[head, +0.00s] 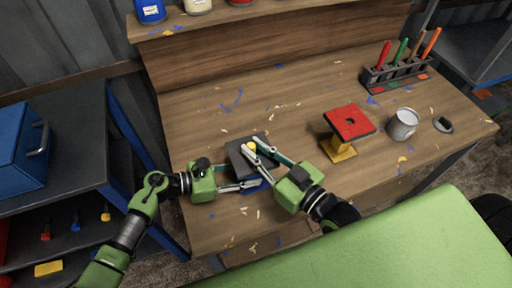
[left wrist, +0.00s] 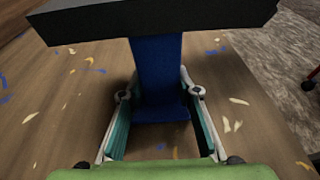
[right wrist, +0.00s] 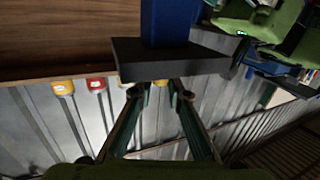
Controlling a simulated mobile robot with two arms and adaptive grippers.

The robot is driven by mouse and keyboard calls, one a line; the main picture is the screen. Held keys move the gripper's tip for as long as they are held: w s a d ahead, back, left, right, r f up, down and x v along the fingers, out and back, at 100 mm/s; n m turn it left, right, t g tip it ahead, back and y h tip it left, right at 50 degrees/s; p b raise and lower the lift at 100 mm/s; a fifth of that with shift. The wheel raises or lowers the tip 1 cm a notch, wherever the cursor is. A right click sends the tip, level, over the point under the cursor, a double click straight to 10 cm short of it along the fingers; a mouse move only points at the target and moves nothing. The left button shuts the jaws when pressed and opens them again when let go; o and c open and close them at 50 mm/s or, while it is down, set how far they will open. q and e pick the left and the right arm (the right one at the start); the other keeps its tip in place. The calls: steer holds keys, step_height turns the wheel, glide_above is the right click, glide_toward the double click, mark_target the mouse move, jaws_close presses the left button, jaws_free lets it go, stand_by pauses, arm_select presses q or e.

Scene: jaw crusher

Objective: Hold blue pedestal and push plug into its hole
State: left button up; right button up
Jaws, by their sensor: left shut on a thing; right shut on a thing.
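The blue pedestal has a dark grey top plate (head: 238,160) and a blue stem (left wrist: 157,70) with a foot on the table. My left gripper (head: 250,184) is shut on the stem below the plate; its fingers (left wrist: 160,95) flank the stem in the left wrist view. The yellow plug (head: 251,146) shows at the plate's top, between the fingertips of my right gripper (head: 259,146), which is shut on it. The hole is hidden, so I cannot tell how deep the plug sits.
A red-topped yellow pedestal (head: 349,122) stands to the right, near my right gripper. A shelf (head: 270,14) with cans runs along the back. The table's middle is clear.

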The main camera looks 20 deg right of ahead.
steer(key=shift+f, duration=0.6)
stand_by(1.0)
steer(key=o, duration=0.8)
steer(key=v, duration=1.2)
arm_select(q)
steer(key=o, duration=0.9)
